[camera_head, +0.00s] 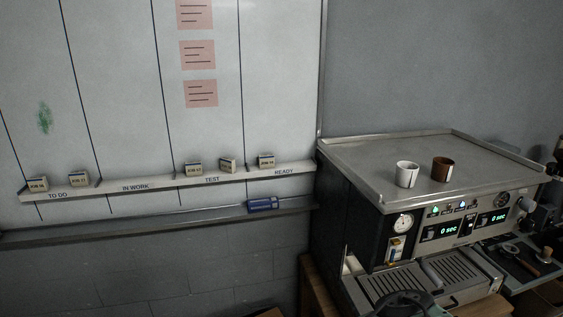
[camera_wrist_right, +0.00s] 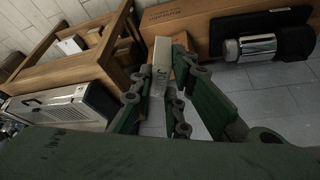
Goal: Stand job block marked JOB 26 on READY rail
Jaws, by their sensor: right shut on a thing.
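In the right wrist view my right gripper (camera_wrist_right: 158,72) is shut on a pale job block (camera_wrist_right: 161,62). Its label starts with "JO"; the number cannot be read. The READY rail section (camera_head: 290,171) is the right end of the white board's rail in the head view. One small block (camera_head: 266,161) stands there, near its left side; its number is too small to be sure of. The rail right of that block is bare. The held block is not visible in the head view. My left gripper is not in view.
Two blocks stand on TO DO (camera_head: 57,195) and two on TEST (camera_head: 212,180), one turned. IN WORK (camera_head: 135,187) is empty. A blue eraser-like item (camera_head: 263,205) lies on the lower ledge. A coffee machine (camera_head: 385,175) with two cups stands right of the board.

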